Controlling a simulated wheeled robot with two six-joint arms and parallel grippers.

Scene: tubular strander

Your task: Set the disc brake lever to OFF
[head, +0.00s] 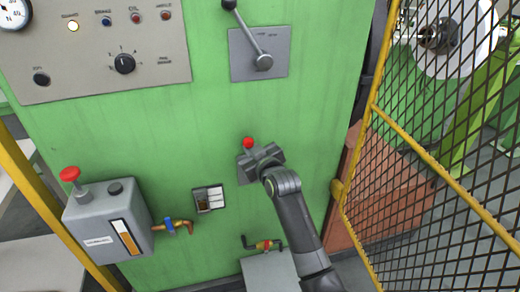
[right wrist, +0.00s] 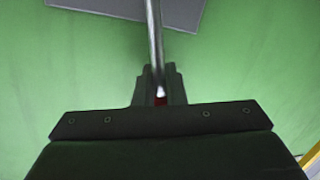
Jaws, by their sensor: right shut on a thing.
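My right gripper (head: 260,156) is at this lever. In the right wrist view, the fingers (right wrist: 160,88) are shut around the lever's end, with a bit of red between them and the metal rod (right wrist: 154,40) running up towards a grey plate (right wrist: 180,10). No label naming it the disc brake lever, and no OFF mark, is readable. My left gripper is not in view.
Above is another lever (head: 247,30) on a larger grey plate (head: 275,67). A control panel (head: 90,75) is at upper left. A grey oiler box (head: 97,222) with a red knob and a small valve (head: 264,244) stick out lower down. A yellow mesh guard (head: 410,148) stands at right.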

